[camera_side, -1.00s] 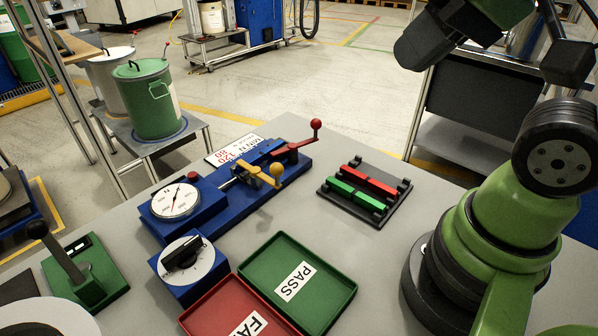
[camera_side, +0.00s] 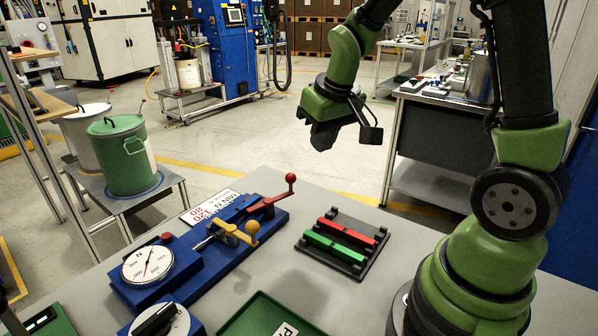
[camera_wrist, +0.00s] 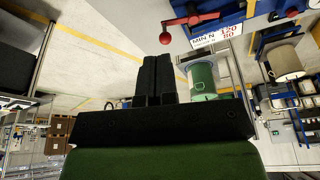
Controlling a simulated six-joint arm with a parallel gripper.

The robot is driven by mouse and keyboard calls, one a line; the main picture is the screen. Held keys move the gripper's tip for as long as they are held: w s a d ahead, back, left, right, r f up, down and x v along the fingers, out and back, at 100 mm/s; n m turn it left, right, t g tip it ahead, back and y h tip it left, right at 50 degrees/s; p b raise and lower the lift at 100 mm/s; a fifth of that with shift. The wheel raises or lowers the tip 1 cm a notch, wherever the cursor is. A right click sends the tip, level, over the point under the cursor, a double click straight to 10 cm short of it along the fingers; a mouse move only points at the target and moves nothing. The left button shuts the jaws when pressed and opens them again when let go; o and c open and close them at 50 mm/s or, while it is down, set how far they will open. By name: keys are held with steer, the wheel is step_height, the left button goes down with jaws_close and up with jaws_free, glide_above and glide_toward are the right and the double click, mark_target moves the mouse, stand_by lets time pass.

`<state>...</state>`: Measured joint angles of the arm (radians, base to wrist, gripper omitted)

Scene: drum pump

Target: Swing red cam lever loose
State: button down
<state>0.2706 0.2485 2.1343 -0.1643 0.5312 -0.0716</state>
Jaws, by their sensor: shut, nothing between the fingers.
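The red cam lever (camera_side: 268,201) sits at the far end of the blue fixture (camera_side: 185,270). Its arm slants up to a red ball knob. In the wrist view the red lever (camera_wrist: 196,18) shows at the top, its ball just above and right of the fingertips in the picture. My gripper (camera_side: 322,138) hangs in the air above and beyond the fixture, to the right of the lever, not touching it. In the wrist view my gripper's dark fingers (camera_wrist: 155,62) are together with nothing between them.
A round gauge (camera_side: 147,265) is at the fixture's near end. A black rack (camera_side: 365,262) with red and green bars lies to the right. A limit sign (camera_side: 212,205) lies behind the fixture. A green tray (camera_side: 262,318) is in front. A green drum (camera_side: 122,158) stands beyond the table.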

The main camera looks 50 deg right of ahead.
mark_target(294, 176)
steer(key=w+d+f, duration=0.2)
steer(key=w+f, duration=0.4)
steer(key=f, duration=0.4)
steer(key=shift+w, duration=0.25)
steer(key=shift+w+d+f, duration=0.1)
steer(key=shift+w+d, duration=0.35)
steer(key=shift+w, duration=0.25)
